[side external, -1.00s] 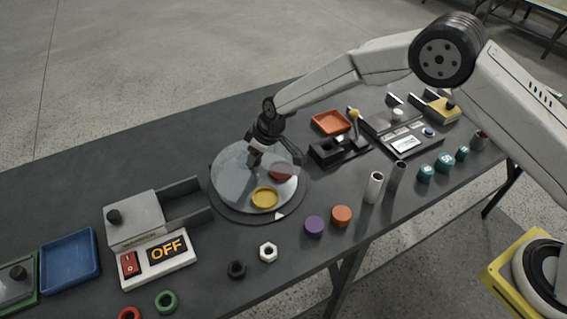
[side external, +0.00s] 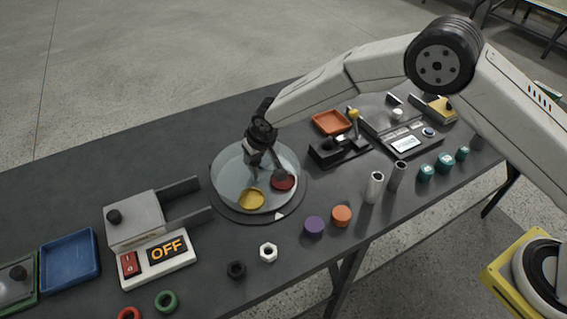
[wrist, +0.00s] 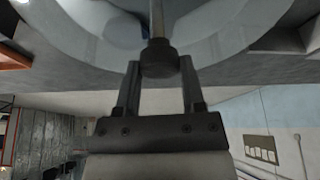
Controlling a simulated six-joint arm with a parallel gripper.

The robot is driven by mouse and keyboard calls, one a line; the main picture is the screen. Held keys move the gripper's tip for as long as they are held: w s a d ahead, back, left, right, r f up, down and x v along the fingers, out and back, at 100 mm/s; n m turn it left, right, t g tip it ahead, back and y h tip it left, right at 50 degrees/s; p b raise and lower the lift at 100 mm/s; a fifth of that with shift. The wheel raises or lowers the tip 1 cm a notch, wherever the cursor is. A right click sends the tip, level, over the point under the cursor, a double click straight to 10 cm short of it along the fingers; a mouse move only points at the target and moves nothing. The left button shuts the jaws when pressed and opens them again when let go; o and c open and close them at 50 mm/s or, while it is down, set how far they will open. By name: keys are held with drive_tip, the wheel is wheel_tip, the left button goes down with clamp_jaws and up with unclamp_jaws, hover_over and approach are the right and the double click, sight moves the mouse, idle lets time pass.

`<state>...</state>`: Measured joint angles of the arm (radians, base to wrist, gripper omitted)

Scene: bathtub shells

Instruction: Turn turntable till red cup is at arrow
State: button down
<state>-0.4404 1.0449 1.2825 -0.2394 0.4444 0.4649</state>
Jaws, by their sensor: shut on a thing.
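The turntable (side external: 228,184) is a pale round disc on a dark base near the middle of the table. The red cup (side external: 284,183) sits near its right edge. A yellow cup (side external: 252,199) sits near its front edge. The white arrow (side external: 279,216) is on the dark base at the front right, between the two cups' directions. My gripper (side external: 264,172) is over the disc. In the wrist view its fingers (wrist: 160,80) are shut on a dark knob (wrist: 160,58) with a rod. My gripper hides part of the disc behind the cups.
A grey box and an OFF switch panel (side external: 158,259) stand to the left. Purple (side external: 314,227) and orange (side external: 341,215) pieces lie right of the turntable. A black lever box (side external: 336,152) stands behind them.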

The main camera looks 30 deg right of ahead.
drive_tip(key=m+h, duration=0.1)
drive_tip(key=m, duration=0.1)
drive_tip(key=m+h, duration=0.1)
drive_tip(key=m, duration=0.2)
drive_tip(key=shift+a, duration=0.1)
drive_tip(key=m+h, duration=0.1)
drive_tip(key=m, duration=0.2)
drive_tip(key=m+g, duration=0.1)
drive_tip(key=m, duration=0.1)
drive_tip(key=shift+a+m+h, duration=0.1)
drive_tip(key=shift+m+h, duration=0.3)
drive_tip(key=shift+g, duration=0.3)
drive_tip(key=shift+c, duration=1)
unclamp_jaws()
drive_tip(key=shift+r, duration=0.1)
drive_tip(key=v, duration=0.7)
drive_tip(key=shift+a+r, duration=0.15)
drive_tip(key=shift+r, duration=0.1)
